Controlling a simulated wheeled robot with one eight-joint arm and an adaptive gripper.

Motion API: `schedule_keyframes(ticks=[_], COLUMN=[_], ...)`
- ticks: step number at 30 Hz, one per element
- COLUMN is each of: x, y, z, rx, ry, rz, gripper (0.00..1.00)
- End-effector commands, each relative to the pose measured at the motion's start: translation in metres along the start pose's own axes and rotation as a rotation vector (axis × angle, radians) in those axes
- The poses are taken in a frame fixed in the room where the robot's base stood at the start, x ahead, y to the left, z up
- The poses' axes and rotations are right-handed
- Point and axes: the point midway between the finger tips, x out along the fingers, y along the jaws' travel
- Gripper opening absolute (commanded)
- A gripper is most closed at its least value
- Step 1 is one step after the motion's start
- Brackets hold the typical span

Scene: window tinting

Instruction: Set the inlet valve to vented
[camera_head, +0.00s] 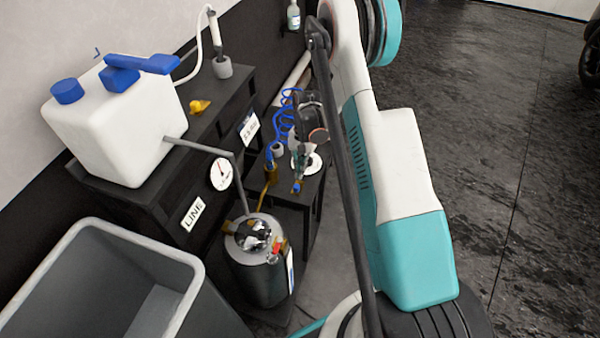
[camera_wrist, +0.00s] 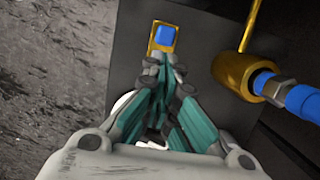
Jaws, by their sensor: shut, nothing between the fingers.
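A small blue block on a brass base (camera_wrist: 163,37) lies just past my fingertips in the wrist view. It looks like a valve handle, but I cannot tell its setting. It also shows in the head view as a small blue piece (camera_head: 296,187) at the front of the low dark stand. My gripper (camera_wrist: 165,64) points at it with its fingers together and nothing between them. The tips overlap the brass base's near edge; I cannot tell whether they touch. In the head view my gripper (camera_head: 298,172) is small and partly hidden by the arm.
A brass fitting (camera_wrist: 238,75) with a blue hose stands right of the block. A grey bin (camera_head: 75,245) and a white jug (camera_head: 115,120) stand further left. Open floor lies right.

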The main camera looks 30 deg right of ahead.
Motion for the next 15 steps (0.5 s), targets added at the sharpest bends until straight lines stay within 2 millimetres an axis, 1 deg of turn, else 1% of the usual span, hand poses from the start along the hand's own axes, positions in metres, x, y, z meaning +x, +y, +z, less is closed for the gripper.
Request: schedule_keyframes(ticks=[1, 6, 10, 15], x=[-0.014, -0.045, -0.062, -0.072], y=[0.0, -0.001, -0.001, -0.001], z=[0.001, 0.003, 0.003, 0.004], rx=[0.0, -0.001, -0.002, -0.003], ry=[0.0, 0.0, 0.0, 0.0], rz=[0.0, 0.001, 0.001, 0.001], gripper=[0.0, 0.0, 0.0, 0.0])
